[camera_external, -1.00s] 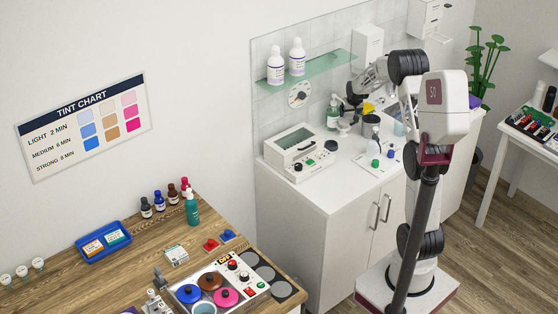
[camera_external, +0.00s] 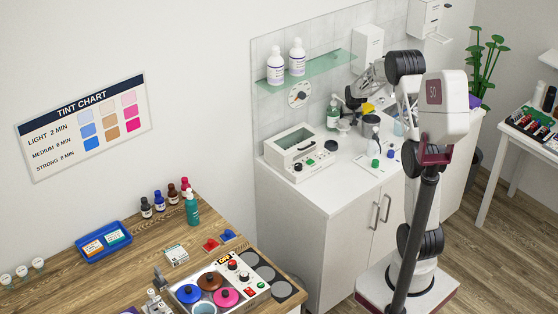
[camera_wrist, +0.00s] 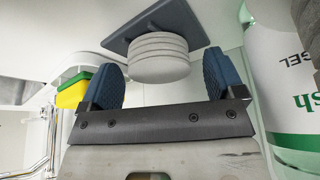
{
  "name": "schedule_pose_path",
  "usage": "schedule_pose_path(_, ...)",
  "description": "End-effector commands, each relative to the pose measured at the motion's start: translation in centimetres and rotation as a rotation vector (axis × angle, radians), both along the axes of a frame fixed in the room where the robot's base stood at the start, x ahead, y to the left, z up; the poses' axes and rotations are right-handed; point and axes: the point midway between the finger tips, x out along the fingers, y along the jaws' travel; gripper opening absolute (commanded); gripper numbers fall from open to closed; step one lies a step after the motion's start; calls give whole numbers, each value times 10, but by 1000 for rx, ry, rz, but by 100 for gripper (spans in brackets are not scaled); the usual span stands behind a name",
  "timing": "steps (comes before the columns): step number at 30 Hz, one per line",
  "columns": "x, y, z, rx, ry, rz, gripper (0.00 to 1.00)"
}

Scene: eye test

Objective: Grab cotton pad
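A stack of round white pads (camera_wrist: 158,55), which look like cotton pads, shows in the wrist view against a dark blue-grey square plate (camera_wrist: 160,22). My gripper (camera_wrist: 160,64) has blue ribbed fingertips, one on each side of the stack. The fingers are apart, with a visible gap to the pads on both sides. I cannot tell how deep the stack sits between them. In the external view my gripper (camera_external: 352,98) is small and partly hidden over the back of the white counter; the pads cannot be made out clearly there.
A white box-shaped device (camera_external: 300,150) stands on the counter (camera_external: 335,185) at the left.

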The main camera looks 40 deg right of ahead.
Motion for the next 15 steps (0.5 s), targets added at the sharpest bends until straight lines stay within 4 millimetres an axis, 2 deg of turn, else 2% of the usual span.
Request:
schedule_pose_path(1, 0, 0, 0, 0, 0, 0, 82)
schedule_pose_path(10, 0, 0, 0, 0, 0, 0, 36)
schedule_pose_path(15, 0, 0, 0, 0, 0, 0, 35)
